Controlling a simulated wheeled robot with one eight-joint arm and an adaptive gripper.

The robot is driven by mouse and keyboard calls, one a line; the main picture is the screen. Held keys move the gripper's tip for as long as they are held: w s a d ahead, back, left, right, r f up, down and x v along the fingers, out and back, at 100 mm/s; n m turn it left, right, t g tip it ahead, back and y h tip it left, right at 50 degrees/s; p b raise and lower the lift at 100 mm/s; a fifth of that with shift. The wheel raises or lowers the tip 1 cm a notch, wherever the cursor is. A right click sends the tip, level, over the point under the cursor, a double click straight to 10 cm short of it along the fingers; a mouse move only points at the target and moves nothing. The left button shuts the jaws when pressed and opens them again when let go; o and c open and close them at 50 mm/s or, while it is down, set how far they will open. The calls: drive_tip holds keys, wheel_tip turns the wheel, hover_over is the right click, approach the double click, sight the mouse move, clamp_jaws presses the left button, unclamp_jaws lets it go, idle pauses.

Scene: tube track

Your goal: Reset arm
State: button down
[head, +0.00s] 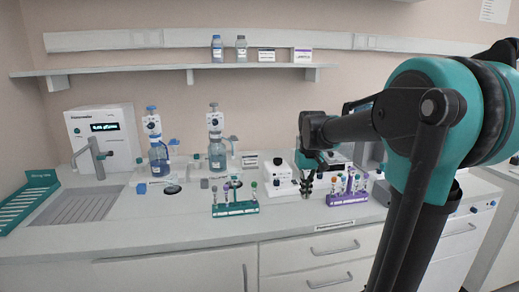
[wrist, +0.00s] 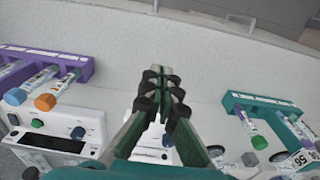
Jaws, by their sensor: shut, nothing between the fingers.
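My gripper (head: 306,187) is shut and empty in the head view, hanging above the bench between two tube racks. Its closed fingers also show in the wrist view (wrist: 163,92). The green rack (head: 236,208) stands to its left with several capped tubes; it shows at the right of the wrist view (wrist: 270,108). The purple rack (head: 347,197) stands just to its right with several tubes with orange, blue and green caps; it shows at the upper left of the wrist view (wrist: 75,66). My arm reaches in from the right of the head view.
White devices (head: 280,178) stand behind the gripper. Two dispenser bottles (head: 160,158) (head: 217,155), a water purifier (head: 103,130) and a sink drainer (head: 75,205) are further left. A wall shelf (head: 170,70) runs above. The bench front left of the green rack is clear.

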drive_tip(key=s+d+f+m+t, duration=0.1)
drive_tip(key=s+d+f+t, duration=0.2)
drive_tip(key=s+f, duration=1.5)
drive_tip(key=shift+s+d+m+t, duration=0.15)
drive_tip(key=shift+s+m+t, duration=0.2)
drive_tip(key=shift+s, duration=0.3)
